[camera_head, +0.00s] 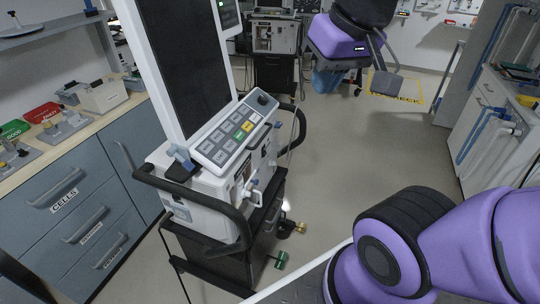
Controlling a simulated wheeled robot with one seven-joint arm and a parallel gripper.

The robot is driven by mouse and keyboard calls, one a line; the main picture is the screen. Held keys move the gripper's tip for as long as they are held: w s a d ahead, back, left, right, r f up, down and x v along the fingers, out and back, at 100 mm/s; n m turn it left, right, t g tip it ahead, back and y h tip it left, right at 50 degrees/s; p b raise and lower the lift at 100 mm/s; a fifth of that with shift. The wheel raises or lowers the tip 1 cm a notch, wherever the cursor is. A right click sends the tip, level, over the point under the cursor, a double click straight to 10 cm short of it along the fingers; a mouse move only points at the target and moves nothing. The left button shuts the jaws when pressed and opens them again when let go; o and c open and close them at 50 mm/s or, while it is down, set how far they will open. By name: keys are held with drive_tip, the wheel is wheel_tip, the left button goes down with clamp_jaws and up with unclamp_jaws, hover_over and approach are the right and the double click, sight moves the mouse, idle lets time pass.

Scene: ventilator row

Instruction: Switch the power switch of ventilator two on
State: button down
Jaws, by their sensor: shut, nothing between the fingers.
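A white ventilator (200,188) with a tall dark screen stands on a black cart at the left centre. Its sloped panel (238,132) carries several grey keys, a yellow key, a green key and a dark knob. A blue lever (181,155) sits at the panel's left, and a pale handle (252,190) on the body's right side. A second ventilator (275,36) stands farther back. I cannot read which is ventilator two or make out a power switch. My gripper (385,83) is shut and empty at the upper right, apart from both ventilators.
A counter with blue-grey drawers (75,225) runs along the left, with trays and a red box (42,112) on it. Open grey floor (370,145) lies right of the near ventilator. A cabinet with blue hoses (475,135) stands at right. A black rail (190,228) wraps the near ventilator.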

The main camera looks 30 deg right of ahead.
drive_tip(key=w+d+f+m+g+y, duration=0.1)
drive_tip(key=w+d+f+m+y, duration=0.2)
drive_tip(key=w+f+m+y, duration=0.55)
drive_tip(key=w+d+f+m+g+y, duration=0.1)
drive_tip(key=w+d+f+m+y, duration=0.3)
drive_tip(key=w+f, duration=0.8)
drive_tip(key=w+d+f+m+t, duration=0.55)
drive_tip(key=f+m, duration=0.25)
drive_tip(key=f, duration=0.3)
drive_tip(key=m+t+h, duration=0.3)
drive_tip(key=m+t, duration=0.3)
drive_tip(key=m, duration=0.1)
approach(264, 151)
drive_tip(key=s+d+f, duration=0.1)
drive_tip(key=s+d, duration=0.3)
drive_tip(key=d, duration=0.1)
drive_tip(key=shift+s+f, duration=0.25)
drive_tip(key=shift+g, duration=0.35)
drive_tip(key=x, duration=1.4)
drive_tip(key=shift+r, duration=0.15)
